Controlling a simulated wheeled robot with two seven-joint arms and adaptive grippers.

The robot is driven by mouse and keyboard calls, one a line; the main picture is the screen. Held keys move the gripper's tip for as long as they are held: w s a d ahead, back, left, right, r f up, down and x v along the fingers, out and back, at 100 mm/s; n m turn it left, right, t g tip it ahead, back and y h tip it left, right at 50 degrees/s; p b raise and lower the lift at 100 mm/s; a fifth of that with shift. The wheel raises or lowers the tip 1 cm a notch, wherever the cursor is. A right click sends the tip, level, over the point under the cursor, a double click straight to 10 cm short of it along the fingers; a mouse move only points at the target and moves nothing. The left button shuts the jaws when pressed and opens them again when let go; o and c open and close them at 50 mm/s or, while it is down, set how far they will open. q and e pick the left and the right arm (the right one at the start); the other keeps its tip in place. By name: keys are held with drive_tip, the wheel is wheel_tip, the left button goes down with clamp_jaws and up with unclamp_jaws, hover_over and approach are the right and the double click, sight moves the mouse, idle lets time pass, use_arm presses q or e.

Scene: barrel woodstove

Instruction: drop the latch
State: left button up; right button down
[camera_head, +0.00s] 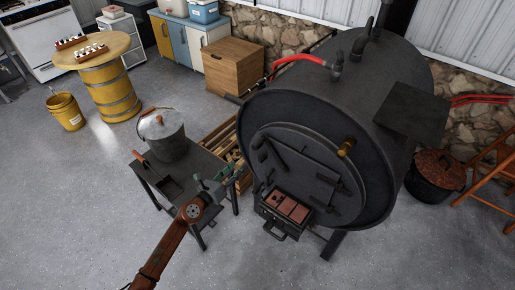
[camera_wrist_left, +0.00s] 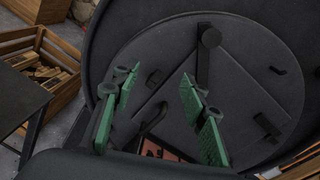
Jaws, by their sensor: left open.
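I cannot tell for sure which part is the latch. My left gripper (camera_head: 229,176) is in front of the door's left side. In the left wrist view its green-padded fingers (camera_wrist_left: 158,85) are spread and empty, apart from the bars. My right gripper is out of view.
A small dark table (camera_head: 185,172) with a lidded pot (camera_head: 163,133) stands left of the stove. A wooden crate of firewood (camera_head: 225,145) is behind it. The floor at front left is clear.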

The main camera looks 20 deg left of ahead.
sight(254, 148)
use_arm(q)
drive_tip(key=d+r+m, duration=0.1)
drive_tip(key=r+m, duration=0.1)
drive_tip(key=w+d+r+m+h, duration=0.1)
drive_tip(key=r+m, duration=0.1)
drive_tip(key=r, duration=0.1)
drive_tip(key=d+r+m+b, duration=0.1)
drive_tip(key=r, duration=0.1)
drive_tip(key=shift+w+d+r+m+t+h, duration=0.2)
drive_tip(key=shift+d+m+t+h, duration=0.1)
drive_tip(key=shift+d+m, duration=0.1)
drive_tip(key=b+x, duration=0.1)
drive_tip(key=x, duration=0.5)
drive_tip(key=shift+f, duration=0.15)
drive_tip(key=shift+w+d+b, duration=0.1)
drive_tip(key=shift+w+b, duration=0.2)
drive_tip(key=shift+w, duration=0.2)
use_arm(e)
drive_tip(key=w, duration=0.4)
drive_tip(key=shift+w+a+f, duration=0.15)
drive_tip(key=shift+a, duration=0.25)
use_arm(q)
clamp_jaws()
